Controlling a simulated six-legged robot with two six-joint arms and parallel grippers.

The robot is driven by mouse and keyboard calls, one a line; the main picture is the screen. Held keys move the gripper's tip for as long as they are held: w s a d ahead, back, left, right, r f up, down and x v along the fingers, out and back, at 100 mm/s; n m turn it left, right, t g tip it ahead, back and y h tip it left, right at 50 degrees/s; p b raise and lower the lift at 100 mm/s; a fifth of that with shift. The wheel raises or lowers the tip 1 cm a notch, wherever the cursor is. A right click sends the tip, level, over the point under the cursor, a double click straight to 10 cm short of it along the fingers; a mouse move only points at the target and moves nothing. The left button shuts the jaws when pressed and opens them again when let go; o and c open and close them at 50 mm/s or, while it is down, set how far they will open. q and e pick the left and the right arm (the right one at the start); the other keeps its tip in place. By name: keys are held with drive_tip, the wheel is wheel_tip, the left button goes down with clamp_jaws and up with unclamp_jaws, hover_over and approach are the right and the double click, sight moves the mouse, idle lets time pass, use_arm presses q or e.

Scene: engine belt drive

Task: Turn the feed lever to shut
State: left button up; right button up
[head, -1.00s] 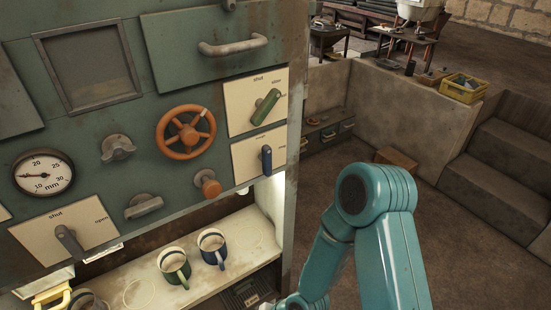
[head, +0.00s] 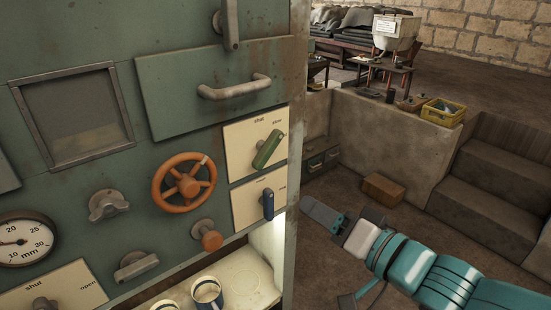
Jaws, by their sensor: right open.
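Two levers on the green machine panel have plates marked "shut"; I cannot tell which is the feed lever. The green lever (head: 268,150) sits on the upper cream plate (head: 240,136), marked "shut" at its top and "slow" to the right. Its handle tilts up to the right, away from "shut". A grey lever (head: 41,303) on the lower left plate (head: 75,275), marked "shut" and "open", is cut off by the bottom edge. My right gripper (head: 325,254) is open and empty, right of the panel and clear of both levers. My left gripper is out of view.
A blue lever (head: 268,204), an orange handwheel (head: 184,183) and an orange knob (head: 208,236) are near the green lever. A drawer handle (head: 234,88) juts out above. Mugs (head: 207,292) stand on the shelf below. Floor right of the panel is mostly open, with a brown box (head: 384,189).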

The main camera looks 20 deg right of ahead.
wheel_tip(320, 180, up, 3)
drive_tip(key=s+t, duration=0.1)
approach(267, 157)
drive_tip(key=p+x, duration=0.1)
drive_tip(key=x, duration=0.8)
drive_tip(key=shift+w, duration=0.15)
clamp_jaws()
